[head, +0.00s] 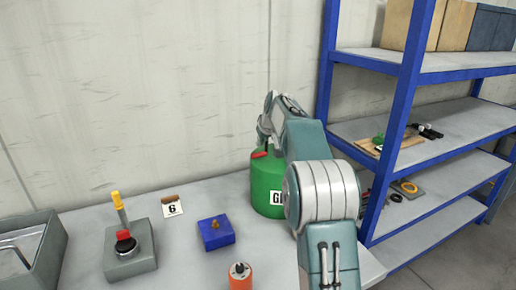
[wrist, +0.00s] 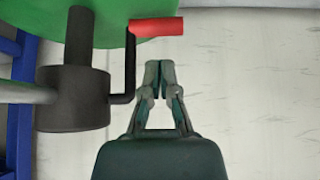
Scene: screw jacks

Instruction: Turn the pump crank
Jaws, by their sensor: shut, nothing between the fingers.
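A green drum (head: 266,185) with a partly hidden white label stands at the back of the table, beside my arm. In the wrist view its green surface (wrist: 30,40) fills the upper left. A dark pump body (wrist: 72,100) has a thin black crank arm (wrist: 131,70) ending in a red handle (wrist: 157,27). The red handle (head: 259,154) also shows at the drum's top in the head view. My gripper (wrist: 160,66) has its fingertips together and empty, just below the red handle in the wrist picture, apart from it. In the head view my gripper (head: 265,132) is partly hidden by the arm.
On the table are a grey box with a yellow lever (head: 130,252), a blue block (head: 216,234), an orange cylinder (head: 240,276), a card marked 6 (head: 172,207) and a grey bin (head: 32,250). A blue shelf (head: 400,120) stands right; the wall (head: 130,90) is behind.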

